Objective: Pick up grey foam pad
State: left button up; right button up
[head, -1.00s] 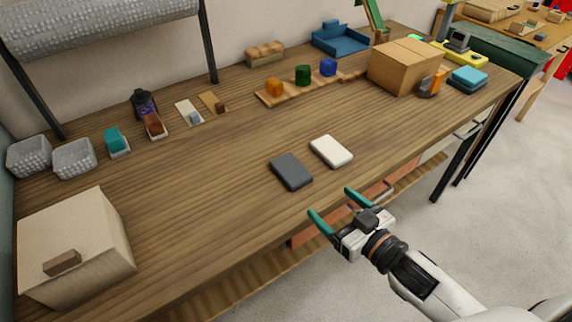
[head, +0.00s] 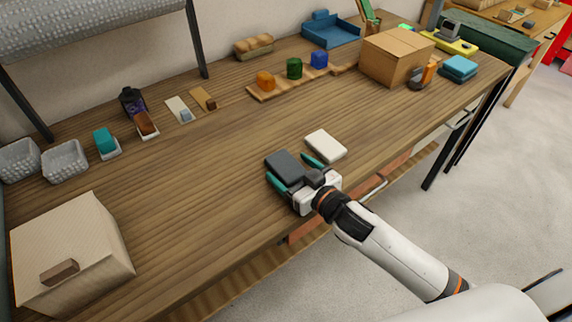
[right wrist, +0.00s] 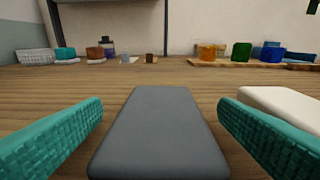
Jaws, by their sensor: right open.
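The dark grey foam pad (head: 284,163) lies flat on the wooden table near its front edge. In the right wrist view the pad (right wrist: 160,135) lies between the two teal fingers. My right gripper (head: 294,172) is open, low over the table, with one finger on each side of the pad's near part. In the right wrist view the gripper (right wrist: 160,125) shows gaps between both fingers and the pad. My left gripper is not in view.
A white pad (head: 326,146) lies just right of the grey pad, close to the right finger. A beige box (head: 70,255) stands at the front left and a cardboard box (head: 395,57) at the back right. The table left of the pad is clear.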

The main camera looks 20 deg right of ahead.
jog(key=shift+w+a+f, duration=0.1)
jog(key=shift+w+a, duration=0.1)
jog(key=shift+w, duration=0.3)
jog(key=shift+s, duration=0.1)
jog(key=c, duration=1.1)
